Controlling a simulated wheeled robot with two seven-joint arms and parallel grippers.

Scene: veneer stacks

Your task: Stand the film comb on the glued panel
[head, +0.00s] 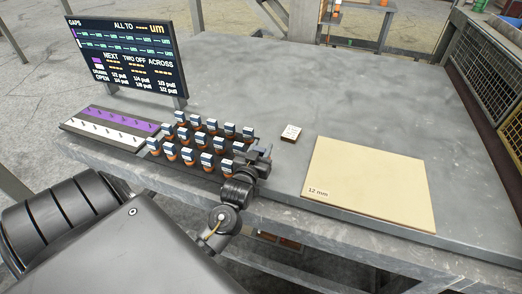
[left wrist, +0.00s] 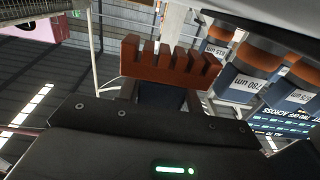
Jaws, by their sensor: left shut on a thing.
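The glued panel (head: 370,180) is a flat cream board marked "12 mm", lying at the right of the table in the head view. My left gripper (head: 260,158) is at the right end of the comb rack, left of the panel. In the left wrist view it is shut on a film comb (left wrist: 168,68), whose orange-brown toothed edge shows; the jaws hide the rest. I cannot make out the held comb clearly in the head view. My right gripper is not in view.
Several other combs (head: 206,158) with blue and white tops stand in rows beside my left gripper. A purple and white pegged board (head: 103,130) and a display screen (head: 125,50) are at left. A small labelled block (head: 291,133) lies near the panel. The table's back (head: 300,75) is clear.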

